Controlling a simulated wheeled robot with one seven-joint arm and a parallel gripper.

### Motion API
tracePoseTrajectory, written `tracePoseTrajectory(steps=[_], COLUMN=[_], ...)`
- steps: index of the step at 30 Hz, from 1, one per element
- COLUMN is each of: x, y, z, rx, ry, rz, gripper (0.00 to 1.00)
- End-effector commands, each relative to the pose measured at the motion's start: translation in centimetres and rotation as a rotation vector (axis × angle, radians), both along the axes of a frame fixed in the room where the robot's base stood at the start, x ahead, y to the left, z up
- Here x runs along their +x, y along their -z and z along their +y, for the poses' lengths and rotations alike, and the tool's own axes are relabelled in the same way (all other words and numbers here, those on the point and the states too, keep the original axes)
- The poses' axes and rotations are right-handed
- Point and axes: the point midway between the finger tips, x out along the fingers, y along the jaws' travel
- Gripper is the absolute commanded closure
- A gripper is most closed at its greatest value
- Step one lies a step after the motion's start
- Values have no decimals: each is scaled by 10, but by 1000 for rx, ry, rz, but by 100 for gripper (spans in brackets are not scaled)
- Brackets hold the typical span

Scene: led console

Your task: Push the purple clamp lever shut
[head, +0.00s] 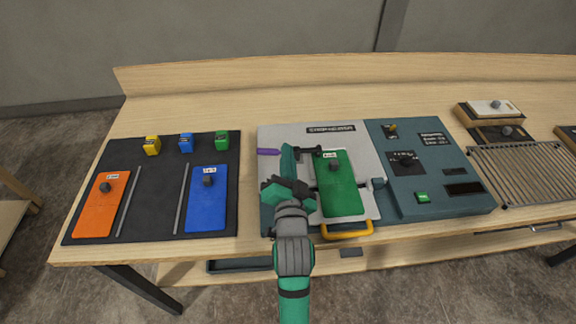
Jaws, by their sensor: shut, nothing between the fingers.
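The purple clamp lever (268,152) is a short purple handle at the upper left of the light grey plate of the console. It points left, and its right end reaches close to my gripper. A dark clamp part (309,150) lies to the right of my gripper, by the top of the green board. My gripper (289,149) is shut and empty over the grey plate, between the lever's handle and that dark part. It hides how the lever joins the clamp. I cannot tell whether the fingers touch the lever.
A green board (338,190) with a black knob lies on the plate, with a yellow handle (347,230) at the front. A teal control panel (425,180) adjoins on the right, then a wire rack (525,172). A dark mat (150,215) at left holds orange and blue boards.

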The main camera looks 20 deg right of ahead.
Motion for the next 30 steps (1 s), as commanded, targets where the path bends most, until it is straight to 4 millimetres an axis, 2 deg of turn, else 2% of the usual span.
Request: tracePoseTrajectory(steps=[7,9,16,30], x=[42,45,55,56], y=[-2,10,24,27], z=[-13,-4,6,8], rx=[1,1,0,0], ry=[-1,-3,0,1], rz=[0,4,2,1], gripper=[100,100,100,100])
